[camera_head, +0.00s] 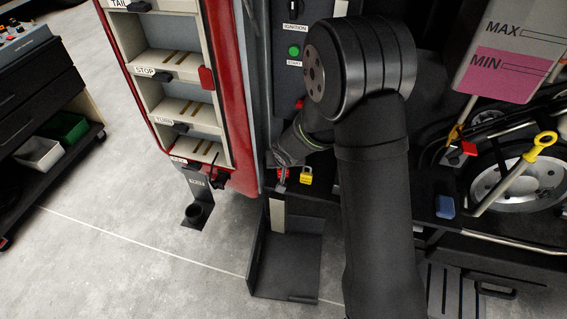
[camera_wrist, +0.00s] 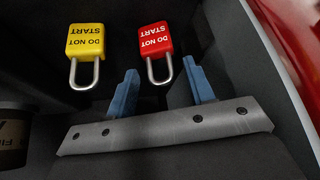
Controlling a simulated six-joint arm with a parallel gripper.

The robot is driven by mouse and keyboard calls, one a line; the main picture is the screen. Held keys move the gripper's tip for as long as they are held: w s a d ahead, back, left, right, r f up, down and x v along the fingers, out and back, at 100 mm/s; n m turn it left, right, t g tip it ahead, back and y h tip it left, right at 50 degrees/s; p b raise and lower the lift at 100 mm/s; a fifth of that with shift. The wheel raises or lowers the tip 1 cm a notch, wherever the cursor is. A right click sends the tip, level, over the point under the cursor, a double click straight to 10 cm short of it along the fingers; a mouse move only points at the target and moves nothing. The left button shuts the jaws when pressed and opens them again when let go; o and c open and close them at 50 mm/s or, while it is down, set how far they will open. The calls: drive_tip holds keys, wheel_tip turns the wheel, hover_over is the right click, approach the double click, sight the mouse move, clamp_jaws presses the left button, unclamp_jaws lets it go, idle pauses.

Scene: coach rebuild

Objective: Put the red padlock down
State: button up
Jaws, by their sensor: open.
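The red padlock (camera_wrist: 154,40), marked DO NOT START, appears to rest on a dark surface in the wrist view, with its metal shackle towards my gripper. My gripper (camera_wrist: 160,66) is open, its two blue fingers apart on either side of the shackle's line. I see no finger closed on the padlock; whether one touches it is unclear. In the head view the red padlock (camera_head: 281,177) shows small on the dark ledge, just below my wrist. The fingers are hard to make out there.
A yellow padlock (camera_wrist: 85,41) lies close to the left of the red one in the wrist view; in the head view it sits to the right (camera_head: 306,175). A red-edged panel (camera_head: 247,100) stands left of my wrist. A dark cup-like object (camera_wrist: 14,135) is at lower left.

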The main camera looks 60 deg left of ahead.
drive_tip(key=v, duration=1.2)
drive_tip(key=x, duration=1.2)
drive_tip(key=shift+r, duration=0.1)
idle(0.5)
